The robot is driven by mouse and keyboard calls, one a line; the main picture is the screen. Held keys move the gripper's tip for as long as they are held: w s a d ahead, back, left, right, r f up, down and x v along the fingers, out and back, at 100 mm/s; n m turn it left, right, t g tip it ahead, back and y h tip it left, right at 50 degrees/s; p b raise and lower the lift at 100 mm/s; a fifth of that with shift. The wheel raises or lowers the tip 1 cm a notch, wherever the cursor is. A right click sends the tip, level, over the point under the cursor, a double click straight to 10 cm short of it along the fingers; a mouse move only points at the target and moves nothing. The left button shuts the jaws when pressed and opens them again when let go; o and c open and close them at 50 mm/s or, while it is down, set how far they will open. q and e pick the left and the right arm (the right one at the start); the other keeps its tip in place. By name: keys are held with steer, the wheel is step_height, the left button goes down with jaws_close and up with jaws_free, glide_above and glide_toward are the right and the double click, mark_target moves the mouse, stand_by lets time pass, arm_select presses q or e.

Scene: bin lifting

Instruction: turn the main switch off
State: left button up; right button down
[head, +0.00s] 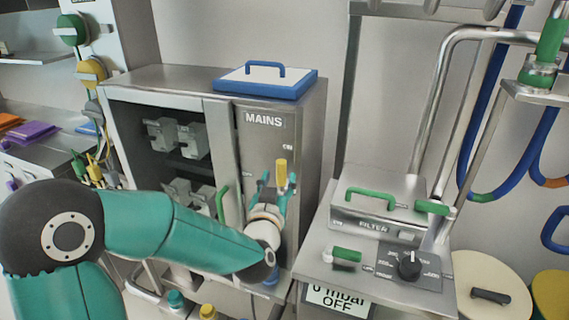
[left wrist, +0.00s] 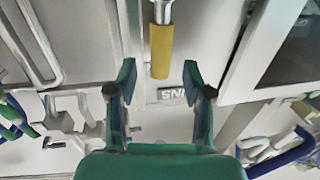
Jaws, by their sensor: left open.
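The main switch is a lever with a yellow grip (head: 281,170) on the front of the steel cabinet, below the MAINS label (head: 264,120). The grip points up, toward that label. My left gripper (head: 278,182) is open in front of the panel at the switch, its teal fingers on either side of the grip in the picture. In the left wrist view, which is upside down, the yellow grip (left wrist: 161,50) lies between the lines of the two open fingers (left wrist: 158,82). I cannot tell whether they touch it. The lever's base is hidden behind my gripper in the head view.
The cabinet's dark window compartment (head: 165,150) has a green handle (head: 221,203) beside the switch panel. A blue-edged lid (head: 265,82) lies on the cabinet. A FILTER unit (head: 375,222) with a black knob (head: 409,266) stands at right. Pipes and blue hoses hang beyond it.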

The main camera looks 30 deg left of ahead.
mark_target(284, 173)
arm_select(q)
steer(key=p+x, duration=0.1)
steer(key=x, duration=0.3)
steer(key=shift+w+a, duration=0.15)
steer(key=shift+w, duration=0.25)
jaws_close()
steer(key=shift+d, duration=0.4)
steer(key=shift+a, duration=0.3)
steer(key=shift+d, duration=0.1)
